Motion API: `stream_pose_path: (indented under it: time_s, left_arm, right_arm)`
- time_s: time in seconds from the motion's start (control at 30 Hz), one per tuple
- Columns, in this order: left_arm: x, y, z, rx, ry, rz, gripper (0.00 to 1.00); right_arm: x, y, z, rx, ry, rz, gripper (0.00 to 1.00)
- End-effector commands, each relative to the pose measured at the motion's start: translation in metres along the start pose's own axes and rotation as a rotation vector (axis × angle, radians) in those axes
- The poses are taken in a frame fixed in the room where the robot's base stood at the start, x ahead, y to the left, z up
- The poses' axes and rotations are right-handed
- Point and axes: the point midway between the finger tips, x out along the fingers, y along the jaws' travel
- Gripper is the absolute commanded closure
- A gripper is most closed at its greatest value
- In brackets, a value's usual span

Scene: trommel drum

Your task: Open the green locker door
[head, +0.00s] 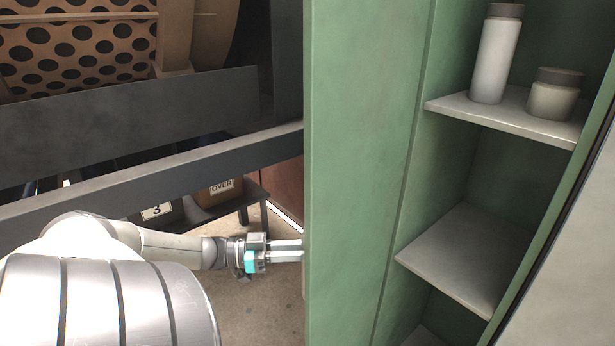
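The green locker stands open to view, with its inside and shelves showing on the right. A broad green panel (360,170) on its left looks like the door, standing open; a seam separates it from the inner wall. My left gripper (297,250) is at the left edge of this panel, low down. Its two pale fingers lie close together and point right. Their tips meet or pass behind the panel edge, so I cannot tell whether they touch or grip anything. No handle shows. My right gripper is not in view.
The upper shelf (450,105) holds a tall white bottle (495,58) and a short jar (553,97). A lower shelf (465,255) is bare. Dark rails (150,178) cross in front of a perforated drum (80,52) at left. Labelled bins (215,193) sit behind my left arm.

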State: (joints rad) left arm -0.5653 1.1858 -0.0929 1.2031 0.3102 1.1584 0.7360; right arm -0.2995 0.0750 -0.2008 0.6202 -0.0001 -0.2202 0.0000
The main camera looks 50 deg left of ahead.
Motion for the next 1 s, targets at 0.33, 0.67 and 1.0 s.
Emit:
stream_pose_path:
  time_s: [0.33, 0.67, 1.0]
  left_arm:
    - [-0.0015, -0.0067, -0.0006, 0.001, 0.001, -0.003, 1.0]
    - [-0.0013, -0.0066, -0.0007, 0.001, 0.001, -0.003, 0.74]
    - [-0.0016, -0.0058, -0.0001, 0.001, 0.0, -0.001, 0.51]
  right_arm:
    - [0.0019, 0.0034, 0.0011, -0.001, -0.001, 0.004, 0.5]
    - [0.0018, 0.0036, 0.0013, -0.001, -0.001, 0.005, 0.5]
    - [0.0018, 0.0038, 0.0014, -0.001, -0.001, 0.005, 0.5]
